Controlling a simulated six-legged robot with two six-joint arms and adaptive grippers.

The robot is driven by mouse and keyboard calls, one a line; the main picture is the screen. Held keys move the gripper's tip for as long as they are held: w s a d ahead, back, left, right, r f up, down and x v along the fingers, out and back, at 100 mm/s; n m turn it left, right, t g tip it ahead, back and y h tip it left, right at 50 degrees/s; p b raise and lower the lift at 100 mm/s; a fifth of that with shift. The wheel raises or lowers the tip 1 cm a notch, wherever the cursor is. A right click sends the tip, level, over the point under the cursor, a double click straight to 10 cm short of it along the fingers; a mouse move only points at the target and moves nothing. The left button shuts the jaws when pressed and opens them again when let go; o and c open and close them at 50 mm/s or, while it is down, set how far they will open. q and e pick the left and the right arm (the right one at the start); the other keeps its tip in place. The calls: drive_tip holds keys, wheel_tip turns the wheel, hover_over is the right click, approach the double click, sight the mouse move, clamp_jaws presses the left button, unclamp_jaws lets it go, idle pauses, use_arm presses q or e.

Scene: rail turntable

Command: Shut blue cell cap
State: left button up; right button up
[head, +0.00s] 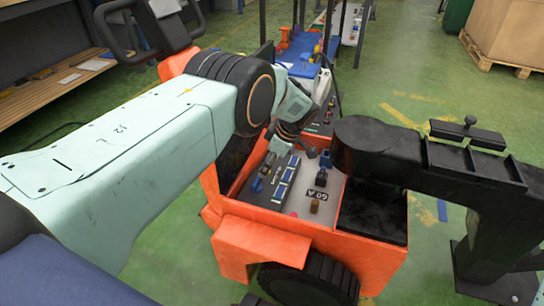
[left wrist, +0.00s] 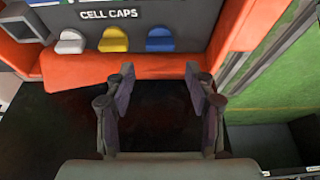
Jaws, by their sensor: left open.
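In the left wrist view, the blue cell cap (left wrist: 160,39) is the rightmost of three caps in a row under the "CELL CAPS" label. A yellow cap (left wrist: 113,39) and a white cap (left wrist: 70,42) are to its left. I cannot tell how far the blue cap is tilted. My left gripper (left wrist: 160,77) is open and empty, its fingertips short of the blue cap and apart from it. In the head view my left gripper (head: 294,143) is small and partly hidden over the orange cart; I cannot pick out the caps there. My right gripper is not in view.
The orange cart (head: 262,245) carries a panel with switches and a brown knob (head: 315,206). An orange ledge (left wrist: 80,72) runs below the caps, with a dark recess nearer the gripper. A wooden bench (head: 50,90) stands at left.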

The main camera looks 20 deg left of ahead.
use_arm(q)
drive_tip(key=shift+v, duration=1.55)
drive_tip(key=shift+s, duration=0.1)
